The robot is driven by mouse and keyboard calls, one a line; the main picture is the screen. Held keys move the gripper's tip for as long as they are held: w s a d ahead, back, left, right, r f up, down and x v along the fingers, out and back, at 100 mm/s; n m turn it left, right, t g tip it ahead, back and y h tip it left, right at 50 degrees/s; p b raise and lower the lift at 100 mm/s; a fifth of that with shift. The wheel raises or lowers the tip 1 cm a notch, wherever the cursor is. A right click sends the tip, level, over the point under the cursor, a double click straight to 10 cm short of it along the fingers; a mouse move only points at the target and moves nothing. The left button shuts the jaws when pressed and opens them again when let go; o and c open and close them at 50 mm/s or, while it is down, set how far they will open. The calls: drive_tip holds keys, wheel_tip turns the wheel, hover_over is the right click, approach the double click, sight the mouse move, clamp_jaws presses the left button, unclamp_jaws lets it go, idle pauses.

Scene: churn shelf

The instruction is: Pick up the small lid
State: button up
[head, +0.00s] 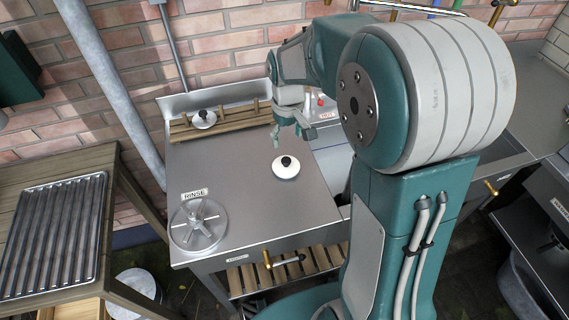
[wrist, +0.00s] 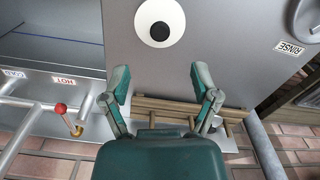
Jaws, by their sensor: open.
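A round white lid with a black knob (head: 286,167) lies flat on the bare steel worktop. It also shows in the wrist view (wrist: 160,23) at the top, ahead of the fingertips. A second white lid with a dark knob (head: 204,119) sits at the wooden rack at the back left of the worktop; it looks smaller but is farther off, so I cannot tell for sure which is the small one. My gripper (head: 290,139) is open and empty above the worktop, behind the nearer lid and apart from it. Its two spread fingers show in the wrist view (wrist: 161,83).
The steel worktop (head: 235,185) is mostly clear. The slatted wooden rack (head: 232,121) runs along the back. A sink with a red-knobbed tap (wrist: 60,108) adjoins. A grey pipe (head: 115,85) stands left.

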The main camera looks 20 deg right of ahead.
sight(286, 160)
wheel_tip(286, 160, down, 5)
drive_tip(key=shift+d+f, duration=0.1)
drive_tip(key=shift+f, duration=0.1)
drive_tip(key=f, duration=0.4)
drive_tip(key=shift+w+f, duration=0.25)
drive_tip(key=shift+f, duration=0.15)
clamp_jaws()
